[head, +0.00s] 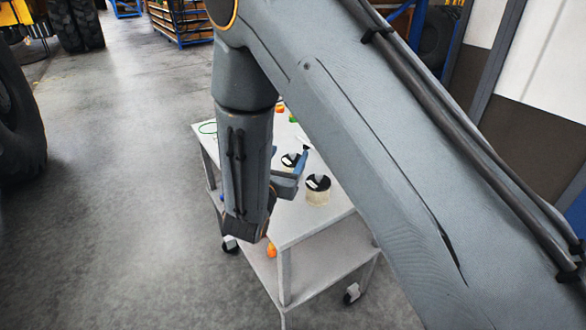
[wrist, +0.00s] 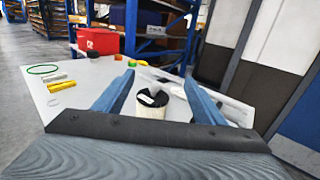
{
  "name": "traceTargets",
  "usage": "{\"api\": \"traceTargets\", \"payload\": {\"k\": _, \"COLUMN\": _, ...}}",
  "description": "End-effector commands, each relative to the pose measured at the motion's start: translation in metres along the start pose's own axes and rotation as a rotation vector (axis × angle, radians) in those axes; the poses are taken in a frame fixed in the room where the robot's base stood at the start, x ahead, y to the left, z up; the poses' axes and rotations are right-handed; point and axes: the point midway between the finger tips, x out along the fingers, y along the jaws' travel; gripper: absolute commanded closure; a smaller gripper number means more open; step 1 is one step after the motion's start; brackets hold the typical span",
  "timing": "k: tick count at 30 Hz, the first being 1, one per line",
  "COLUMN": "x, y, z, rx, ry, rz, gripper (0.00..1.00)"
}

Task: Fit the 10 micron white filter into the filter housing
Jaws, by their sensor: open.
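A short white filter (wrist: 153,108) with a black cap and a pale label stands upright on the white cart top in the wrist view, between and beyond my fingers. My gripper (wrist: 160,77) is open, its two blue fingers apart with nothing held. In the head view a cream-white filter (head: 318,194) with a black cap stands right of my gripper (head: 295,172), and a second black-capped one (head: 290,160) stands behind it, partly hidden by a finger. I cannot read the labels or tell which one is 10 micron. I cannot make out the filter housing.
The cart (head: 292,228) has a lower shelf with an orange item (head: 271,250). A green ring (wrist: 43,69) and a yellow cylinder (wrist: 61,86) lie at the left of its top. A red box (wrist: 98,40) and blue racks are behind. Open floor lies left.

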Motion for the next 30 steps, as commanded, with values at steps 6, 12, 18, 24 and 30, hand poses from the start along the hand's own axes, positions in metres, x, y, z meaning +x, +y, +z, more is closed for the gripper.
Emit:
{"api": "traceTargets", "payload": {"k": 6, "x": -0.002, "y": 0.006, "z": -0.021, "rx": -0.008, "ry": -0.007, "rz": 0.021, "gripper": 0.36}}
{"api": "traceTargets", "payload": {"k": 12, "x": -0.002, "y": 0.005, "z": -0.049, "rx": -0.007, "ry": -0.006, "rz": 0.019, "gripper": 0.36}}
{"api": "traceTargets", "payload": {"k": 18, "x": -0.001, "y": 0.005, "z": -0.076, "rx": -0.006, "ry": -0.006, "rz": 0.019, "gripper": 0.36}}
{"api": "traceTargets", "payload": {"k": 24, "x": 0.02, "y": 0.004, "z": -0.079, "rx": -0.004, "ry": -0.008, "rz": 0.016, "gripper": 0.36}}
{"api": "traceTargets", "payload": {"k": 30, "x": 0.032, "y": 0.005, "z": -0.079, "rx": -0.004, "ry": -0.006, "rz": 0.016, "gripper": 0.36}}
